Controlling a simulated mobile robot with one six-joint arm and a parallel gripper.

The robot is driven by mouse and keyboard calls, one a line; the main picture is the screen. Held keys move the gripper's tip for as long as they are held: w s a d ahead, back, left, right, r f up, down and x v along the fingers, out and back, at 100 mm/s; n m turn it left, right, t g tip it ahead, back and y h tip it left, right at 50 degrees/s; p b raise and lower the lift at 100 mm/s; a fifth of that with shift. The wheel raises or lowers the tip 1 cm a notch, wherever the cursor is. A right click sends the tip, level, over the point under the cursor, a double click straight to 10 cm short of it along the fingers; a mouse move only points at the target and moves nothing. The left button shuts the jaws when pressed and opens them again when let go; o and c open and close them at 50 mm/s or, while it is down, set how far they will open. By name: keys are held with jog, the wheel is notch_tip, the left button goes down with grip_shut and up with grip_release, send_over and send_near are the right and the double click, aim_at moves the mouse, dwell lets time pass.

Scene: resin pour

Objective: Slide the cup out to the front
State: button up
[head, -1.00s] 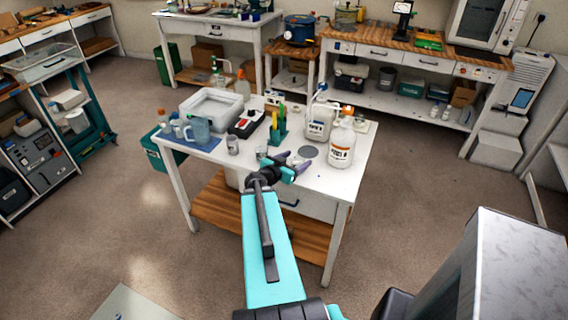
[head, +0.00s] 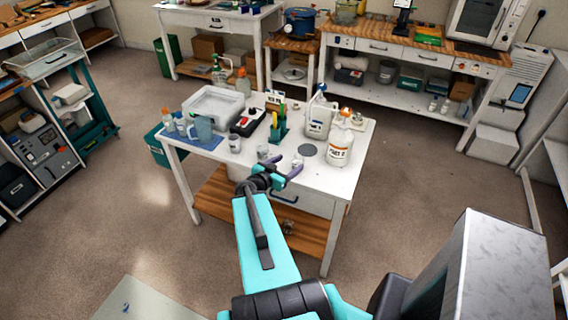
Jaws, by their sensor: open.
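A small clear cup (head: 263,152) stands on the white worktable (head: 335,178), just behind my gripper. The frames do not show clearly whether the fingers touch anything.
A large white bottle (head: 339,145) and a white jug (head: 318,118) stand at the right of the table. A grey disc (head: 307,150) lies in front of the jug. A white tub (head: 213,103) and a green rack (head: 279,127) stand behind.

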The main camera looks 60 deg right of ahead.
jog(key=shift+p+v, duration=1.25)
jog(key=shift+p, duration=0.2)
